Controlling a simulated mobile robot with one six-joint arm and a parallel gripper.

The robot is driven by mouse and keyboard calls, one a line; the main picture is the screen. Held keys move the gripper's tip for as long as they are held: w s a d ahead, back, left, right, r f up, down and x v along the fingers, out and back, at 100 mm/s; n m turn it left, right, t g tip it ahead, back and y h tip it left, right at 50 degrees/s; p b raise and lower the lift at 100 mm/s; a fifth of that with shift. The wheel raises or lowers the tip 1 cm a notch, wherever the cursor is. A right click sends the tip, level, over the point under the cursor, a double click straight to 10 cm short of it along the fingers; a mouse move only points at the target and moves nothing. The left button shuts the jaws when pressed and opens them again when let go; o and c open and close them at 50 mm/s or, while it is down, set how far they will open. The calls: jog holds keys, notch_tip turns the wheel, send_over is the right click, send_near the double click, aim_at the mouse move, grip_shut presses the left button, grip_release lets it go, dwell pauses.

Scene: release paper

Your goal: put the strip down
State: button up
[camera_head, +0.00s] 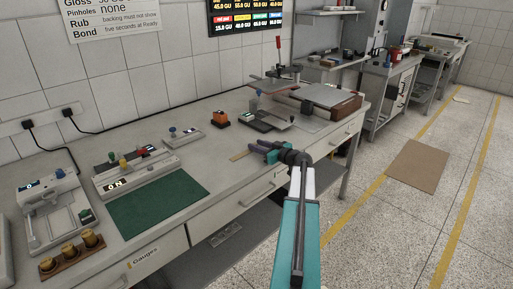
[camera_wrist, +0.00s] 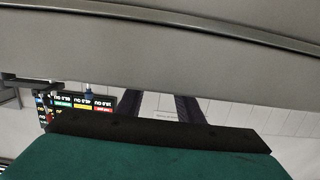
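A narrow tan strip (camera_head: 239,156) shows on the grey bench, close to its front edge and just left of my gripper. My gripper (camera_head: 258,147) has a teal body and dark purple fingers and reaches in over the bench's front edge. In the wrist view, the two dark fingers (camera_wrist: 158,106) stand apart, with pale wall visible between them. No strip shows between them there, and their tips end against the grey bench. I cannot tell whether the strip touches the fingers.
The bench (camera_head: 222,146) carries a green mat (camera_head: 155,204), gauges at the left, an orange block (camera_head: 220,119) and a press-like device (camera_head: 290,88) behind my gripper. Bare bench top lies between mat and gripper. A brown floor mat (camera_head: 418,166) lies right.

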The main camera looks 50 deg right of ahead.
jog(key=shift+r+p, duration=0.2)
jog(key=shift+p, duration=0.1)
jog(key=s+r+b, duration=0.1)
jog(key=s+b, duration=0.1)
jog(key=s, duration=0.9)
jog(key=shift+s+a+r, duration=0.35)
jog(key=shift+s+a, duration=0.05)
jog(key=shift+a, duration=0.05)
jog(key=shift+f, duration=0.1)
